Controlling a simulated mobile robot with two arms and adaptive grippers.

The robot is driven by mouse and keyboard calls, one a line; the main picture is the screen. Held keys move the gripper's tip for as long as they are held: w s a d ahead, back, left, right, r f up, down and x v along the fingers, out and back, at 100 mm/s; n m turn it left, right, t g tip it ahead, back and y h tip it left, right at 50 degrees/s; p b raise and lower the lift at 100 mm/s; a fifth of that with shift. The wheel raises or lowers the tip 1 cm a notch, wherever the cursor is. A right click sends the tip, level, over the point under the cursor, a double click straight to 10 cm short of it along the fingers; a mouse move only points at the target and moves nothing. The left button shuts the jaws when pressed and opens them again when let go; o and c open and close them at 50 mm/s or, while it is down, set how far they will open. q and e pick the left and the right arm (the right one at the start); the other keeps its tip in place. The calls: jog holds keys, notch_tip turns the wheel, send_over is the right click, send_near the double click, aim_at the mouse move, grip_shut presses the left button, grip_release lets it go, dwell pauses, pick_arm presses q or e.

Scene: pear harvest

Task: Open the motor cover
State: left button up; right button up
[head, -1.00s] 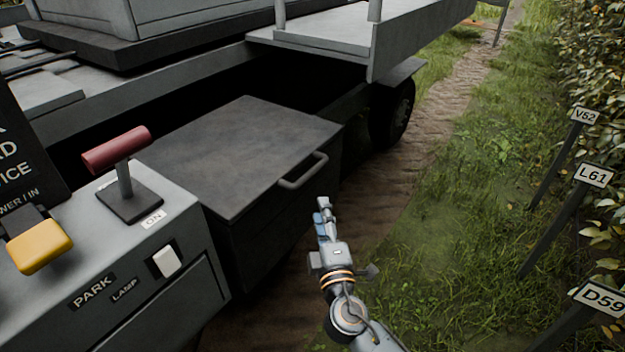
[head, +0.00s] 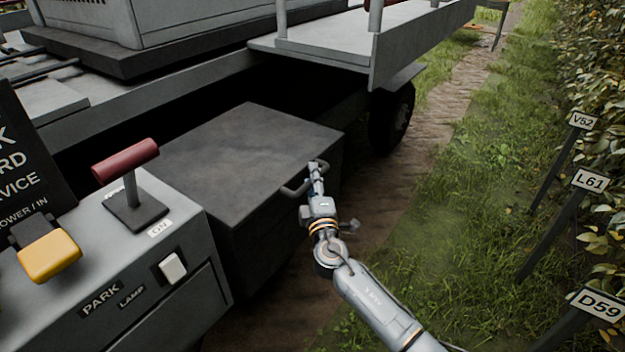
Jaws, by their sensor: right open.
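The motor cover (head: 235,150) is a dark grey box lid, lying flat and closed beside the machine. Its bar handle (head: 292,191) sticks out from the right front edge. My right gripper (head: 315,172) is open at the right end of the handle, its fingers overlapping the bar in the view. Whether the fingers touch the bar or lie around it, I cannot tell. The gripper hides the handle's right part. My left gripper is not in view.
A control panel (head: 110,245) with a red-handled lever (head: 126,160), a yellow lever (head: 49,256) and a white lamp switch (head: 172,268) stands at left. A wheel (head: 393,118) is behind the cover. Signposts (head: 590,181) line the right; grass between is free.

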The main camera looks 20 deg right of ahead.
grip_shut()
jog(key=shift+r, duration=0.1)
